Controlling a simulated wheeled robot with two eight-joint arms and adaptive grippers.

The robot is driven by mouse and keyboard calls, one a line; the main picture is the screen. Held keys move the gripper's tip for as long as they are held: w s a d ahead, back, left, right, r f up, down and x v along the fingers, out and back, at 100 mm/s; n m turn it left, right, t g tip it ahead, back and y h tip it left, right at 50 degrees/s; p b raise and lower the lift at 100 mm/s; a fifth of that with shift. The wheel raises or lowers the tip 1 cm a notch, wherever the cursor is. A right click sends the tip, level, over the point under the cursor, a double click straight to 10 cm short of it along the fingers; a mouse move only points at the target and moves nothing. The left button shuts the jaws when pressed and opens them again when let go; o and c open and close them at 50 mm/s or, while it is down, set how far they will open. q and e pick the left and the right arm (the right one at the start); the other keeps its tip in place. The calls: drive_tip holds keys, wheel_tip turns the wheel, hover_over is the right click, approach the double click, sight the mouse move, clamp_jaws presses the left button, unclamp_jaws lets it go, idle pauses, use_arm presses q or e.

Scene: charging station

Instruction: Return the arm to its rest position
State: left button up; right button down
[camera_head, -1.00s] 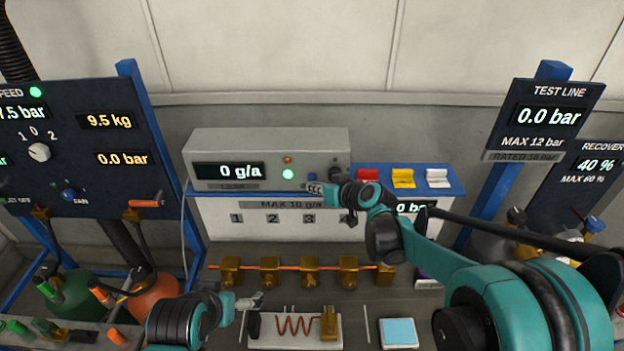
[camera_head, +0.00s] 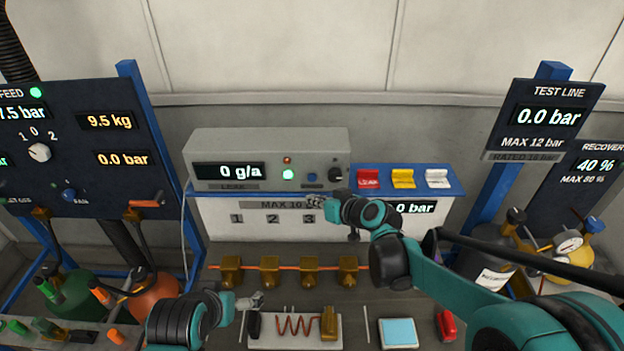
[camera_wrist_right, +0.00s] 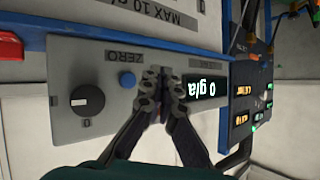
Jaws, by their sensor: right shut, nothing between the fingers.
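My right gripper (camera_head: 318,202) is shut and empty in the head view, in front of the numbered white panel (camera_head: 270,222) just below the grey leak meter (camera_head: 268,150). Its closed fingers also show in the right wrist view (camera_wrist_right: 164,80), with the meter's blue ZERO button (camera_wrist_right: 127,80) and black knob (camera_wrist_right: 88,100) to their left. The meter reads 0 g/a, and its green lamp (camera_head: 288,174) is lit. My left gripper (camera_head: 250,301) is low at the left of the bench; its fingers are too small to judge.
Brass valves (camera_head: 270,270) line an orange pipe below the panel. Cylinders (camera_head: 490,270) stand at right.

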idle(0.7)
drive_tip(key=s+d+f+m+g+h+b, duration=0.1)
drive_tip(key=s+d+f+h+b, duration=0.1)
drive_tip(key=s+d+f+b, duration=0.3)
drive_tip(key=s+d+f+m+g+h+b, duration=0.1)
drive_tip(key=s+d+f+b, duration=0.4)
drive_tip(key=s, duration=0.7)
drive_tip(key=s+d+f+m+h+b, duration=0.2)
drive_tip(key=s+d+f+h+b, duration=0.2)
drive_tip(key=s+d+f, duration=0.3)
drive_tip(key=shift+s+f+m+g+h+b, duration=0.35)
drive_tip(key=shift+s+f+b, duration=0.25)
drive_tip(key=shift+s, duration=0.45)
